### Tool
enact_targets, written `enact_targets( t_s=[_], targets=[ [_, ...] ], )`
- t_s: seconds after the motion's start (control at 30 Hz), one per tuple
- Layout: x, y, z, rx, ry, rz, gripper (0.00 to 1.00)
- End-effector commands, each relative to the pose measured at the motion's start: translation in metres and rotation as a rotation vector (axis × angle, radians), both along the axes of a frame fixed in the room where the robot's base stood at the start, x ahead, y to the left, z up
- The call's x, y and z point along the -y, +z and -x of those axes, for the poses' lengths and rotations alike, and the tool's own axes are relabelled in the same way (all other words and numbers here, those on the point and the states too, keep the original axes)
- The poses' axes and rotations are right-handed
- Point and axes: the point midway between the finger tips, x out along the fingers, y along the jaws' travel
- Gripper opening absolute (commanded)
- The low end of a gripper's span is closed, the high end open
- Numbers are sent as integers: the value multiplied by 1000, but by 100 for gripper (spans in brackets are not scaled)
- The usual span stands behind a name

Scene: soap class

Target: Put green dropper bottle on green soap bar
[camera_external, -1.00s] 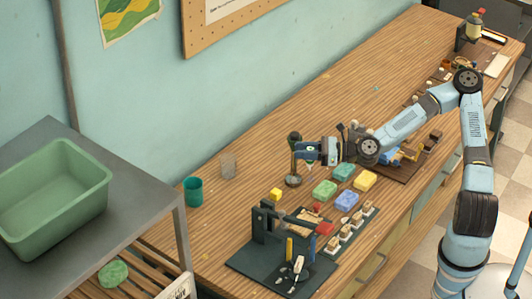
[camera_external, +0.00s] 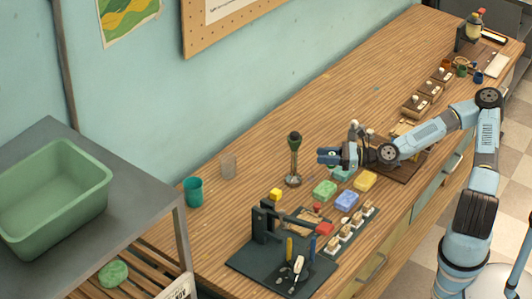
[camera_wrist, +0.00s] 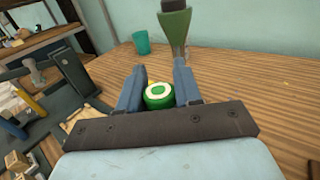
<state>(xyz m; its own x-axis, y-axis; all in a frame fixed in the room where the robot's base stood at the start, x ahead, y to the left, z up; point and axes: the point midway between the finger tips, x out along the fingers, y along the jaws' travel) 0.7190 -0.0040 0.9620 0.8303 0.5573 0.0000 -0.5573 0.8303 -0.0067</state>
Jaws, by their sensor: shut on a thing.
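My gripper (camera_external: 321,157) is shut on the green dropper bottle (camera_wrist: 158,97), whose green top with a pale ring shows between the jaws in the wrist view. In the external view the bottle cannot be made out at the gripper. The green soap bar (camera_external: 325,188) lies on the wooden bench, just below my gripper in the picture. The gripper is above the bench, apart from the bar. The green bar is not clearly visible in the wrist view.
A teal bar (camera_external: 343,172), a yellow bar (camera_external: 365,181) and a blue bar (camera_external: 346,200) lie close around the green bar. A tall stand with a green and dark top (camera_external: 294,145) rises left of my gripper. A dark press (camera_external: 268,222) stands in front. A teal cup (camera_external: 193,191) is farther left.

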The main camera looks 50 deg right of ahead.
Motion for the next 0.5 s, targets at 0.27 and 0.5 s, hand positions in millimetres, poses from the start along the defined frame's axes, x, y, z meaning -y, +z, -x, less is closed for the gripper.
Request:
enact_targets(
  t_s=[0.27, 0.5],
  targets=[
    [-1, -30, 0, -3, 1, -2, 5],
    [0, -35, 0, -1, 0, -1, 5]
  ],
)
